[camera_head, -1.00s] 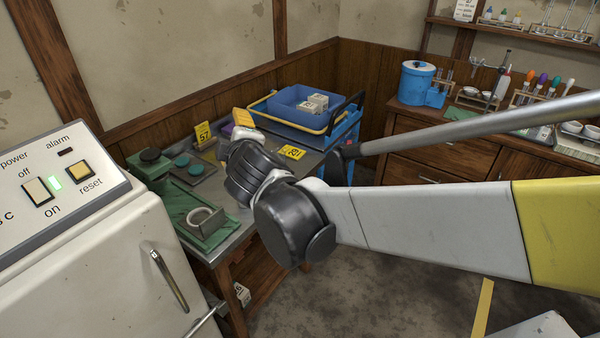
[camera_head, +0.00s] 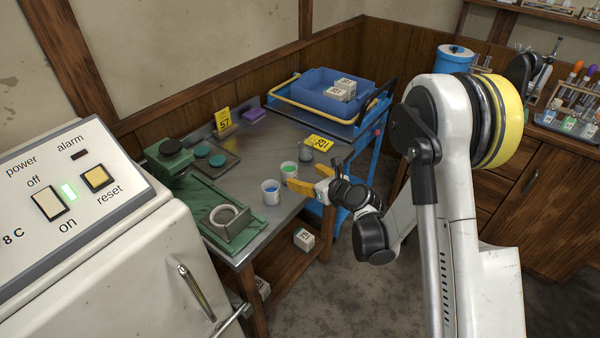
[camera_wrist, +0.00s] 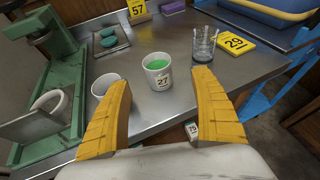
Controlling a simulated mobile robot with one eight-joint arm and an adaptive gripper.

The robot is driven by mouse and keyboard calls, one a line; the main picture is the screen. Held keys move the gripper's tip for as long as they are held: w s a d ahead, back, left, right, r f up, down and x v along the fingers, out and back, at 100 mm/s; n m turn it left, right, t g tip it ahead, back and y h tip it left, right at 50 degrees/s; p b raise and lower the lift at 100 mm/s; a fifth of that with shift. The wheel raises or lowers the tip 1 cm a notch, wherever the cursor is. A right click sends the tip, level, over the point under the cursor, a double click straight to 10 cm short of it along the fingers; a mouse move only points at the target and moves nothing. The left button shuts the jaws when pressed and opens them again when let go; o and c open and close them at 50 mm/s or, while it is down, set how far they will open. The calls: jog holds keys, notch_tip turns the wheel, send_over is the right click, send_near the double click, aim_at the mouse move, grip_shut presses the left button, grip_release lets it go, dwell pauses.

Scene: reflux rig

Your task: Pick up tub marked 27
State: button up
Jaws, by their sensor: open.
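The tub marked 27 (camera_wrist: 159,72) is a white cup with green contents and a label, upright on the steel bench top. It also shows in the head view (camera_head: 289,169), near the bench's front edge. My gripper (camera_wrist: 160,78) is open, its two yellow fingers pointing toward the tub, which appears between the fingertips with clear gaps on both sides. In the head view my gripper (camera_head: 307,180) is just right of the tub, at the bench edge. A second white tub (camera_wrist: 105,84) is partly hidden by the left finger; its contents look blue in the head view (camera_head: 270,191).
A glass beaker (camera_wrist: 205,44) stands close behind the right finger, beside a yellow number tag (camera_wrist: 236,42). A green fixture with a white ring (camera_head: 229,217) is at left. A blue bin (camera_head: 320,90) on a cart stands behind.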

aim_at(285, 167)
jog(key=b+x, duration=0.1)
jog(key=x, duration=0.3)
jog(key=b+x, duration=0.2)
jog(key=x, duration=0.3)
jog(key=shift+s+a, duration=0.25)
jog(key=shift+w+a, duration=0.1)
jog(key=shift+w, duration=0.2)
jog(key=c, duration=1.3)
